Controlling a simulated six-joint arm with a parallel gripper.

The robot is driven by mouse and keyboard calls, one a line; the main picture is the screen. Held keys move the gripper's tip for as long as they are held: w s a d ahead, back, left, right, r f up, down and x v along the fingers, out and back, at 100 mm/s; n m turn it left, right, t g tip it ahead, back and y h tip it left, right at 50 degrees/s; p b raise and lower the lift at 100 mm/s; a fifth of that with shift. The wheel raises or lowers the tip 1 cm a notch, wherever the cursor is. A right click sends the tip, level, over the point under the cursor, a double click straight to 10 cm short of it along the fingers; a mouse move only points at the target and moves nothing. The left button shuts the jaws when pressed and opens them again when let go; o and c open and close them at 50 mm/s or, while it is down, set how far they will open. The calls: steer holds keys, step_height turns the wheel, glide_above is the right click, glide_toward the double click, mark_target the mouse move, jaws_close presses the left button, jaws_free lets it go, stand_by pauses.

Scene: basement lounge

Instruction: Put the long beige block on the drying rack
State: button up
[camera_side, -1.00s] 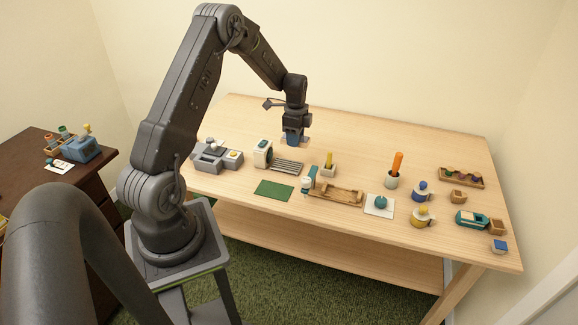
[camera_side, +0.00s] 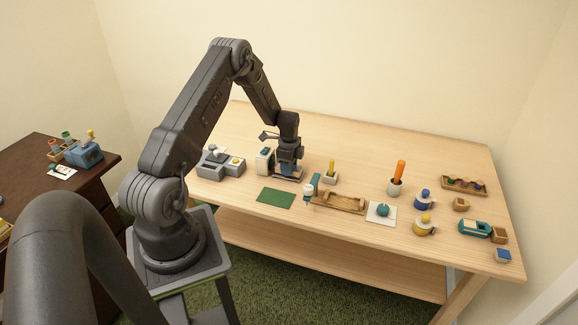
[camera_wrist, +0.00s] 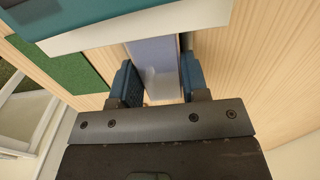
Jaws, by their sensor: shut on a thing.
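My gripper (camera_side: 287,169) is low over the grey slatted drying rack (camera_side: 283,179), which it and my wrist largely cover in the side view. In the wrist view my gripper (camera_wrist: 158,80) has its two blue fingers shut on a long pale block (camera_wrist: 154,56). The block looks greyish lavender there rather than beige, and its far part runs behind a teal and white thing. In the side view the block is hidden by the fingers. I cannot tell whether it touches the rack.
A white and dark machine (camera_side: 265,160) stands close left of my gripper. A grey station (camera_side: 220,165) is farther left. A green mat (camera_side: 276,198) lies in front. To the right are a yellow-topped holder (camera_side: 330,176) and a wooden tray (camera_side: 340,204). The table's back is clear.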

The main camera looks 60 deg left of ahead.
steer(key=o, duration=0.9)
steer(key=shift+f, duration=0.1)
step_height(320, 180, up, 12)
steer(key=s+d+r+n+t+y, duration=0.1)
steer(key=s+d+r+n+t, duration=0.2)
steer(key=d+r, duration=1.55)
steer(key=s+d+r+n+t, duration=0.1)
steer(key=s+d+r+n, duration=0.1)
steer(key=s+d, duration=0.5)
steer(key=s+d+r+n+t+h, duration=0.1)
steer(key=s+d+n, duration=0.3)
steer(key=s+d, duration=0.4)
steer(key=shift+s+r+t, duration=0.3)
steer(key=shift+s+r, duration=0.1)
steer(key=shift+s, duration=0.05)
